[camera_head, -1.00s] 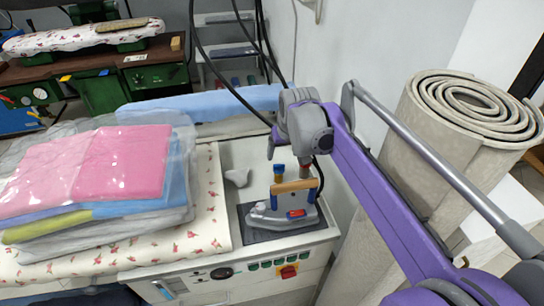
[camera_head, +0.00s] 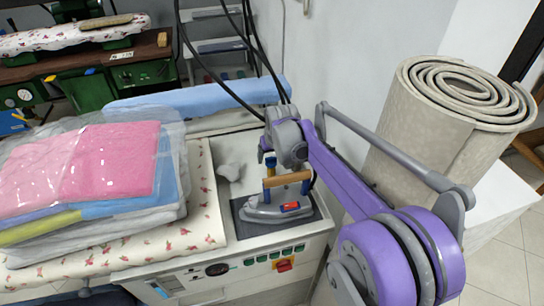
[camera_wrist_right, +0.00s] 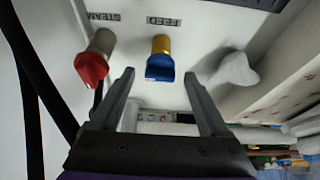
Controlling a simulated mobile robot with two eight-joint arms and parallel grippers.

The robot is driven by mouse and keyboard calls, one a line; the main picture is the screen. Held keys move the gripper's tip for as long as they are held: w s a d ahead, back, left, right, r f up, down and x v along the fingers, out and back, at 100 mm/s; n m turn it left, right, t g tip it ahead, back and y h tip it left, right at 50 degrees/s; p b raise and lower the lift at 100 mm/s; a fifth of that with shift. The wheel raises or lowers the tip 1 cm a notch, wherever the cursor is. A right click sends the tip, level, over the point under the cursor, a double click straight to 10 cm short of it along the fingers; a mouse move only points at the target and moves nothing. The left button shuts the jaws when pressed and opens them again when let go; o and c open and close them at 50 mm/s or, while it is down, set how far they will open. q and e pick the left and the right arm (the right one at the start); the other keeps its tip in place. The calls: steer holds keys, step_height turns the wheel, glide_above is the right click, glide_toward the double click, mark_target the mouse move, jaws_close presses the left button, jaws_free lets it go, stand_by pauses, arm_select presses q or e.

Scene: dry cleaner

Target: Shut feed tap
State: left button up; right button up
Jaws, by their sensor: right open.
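The feed tap (camera_wrist_right: 160,68) has a blue handle on a brass stem, beneath the label FEED in the right wrist view. In the head view its blue top (camera_head: 270,160) shows just behind the iron, close to my right gripper. My right gripper (camera_wrist_right: 159,84) is open and empty. In the wrist view its two fingers stand either side of the blue handle, which appears between and slightly beyond the tips; I cannot tell whether they touch. My left gripper is not in view.
A red-handled tap (camera_wrist_right: 93,65) labelled STEAM stands beside the feed tap. An iron (camera_head: 278,211) with a wooden handle rests on a dark pad. A white crumpled object (camera_wrist_right: 235,70) lies on the other side. Bagged folded clothes (camera_head: 85,165) and a carpet roll (camera_head: 430,130) flank the station.

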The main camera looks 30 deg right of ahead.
steer(key=shift+c, duration=0.3)
jaws_close()
steer(key=n, duration=0.1)
steer(key=n+y+p, duration=0.1)
steer(key=n, duration=0.2)
steer(key=shift+d+r+y, duration=0.1)
steer(key=shift+d+y, duration=0.2)
steer(key=shift+y, duration=0.1)
steer(key=n+y+p, duration=0.1)
steer(key=n, duration=0.4)
steer(key=shift+w+d+y+p, duration=0.1)
steer(key=shift+d+y+p, duration=0.1)
steer(key=shift+y+p, duration=0.2)
steer(key=n, duration=0.2)
steer(key=n+g+y+p, duration=0.1)
steer(key=n, duration=0.1)
steer(key=shift+w+d+n+g, duration=0.1)
steer(key=shift+w+n+g, duration=0.05)
steer(key=shift+n+g, duration=0.15)
steer(key=shift+w+d+n+g+y+p, duration=0.15)
steer(key=shift+n+g+p, duration=0.25)
steer(key=shift+n, duration=0.65)
steer(key=shift+a+n+g+y+p, duration=0.15)
steer(key=shift+n+g+p, duration=0.2)
steer(key=shift+n, duration=0.7)
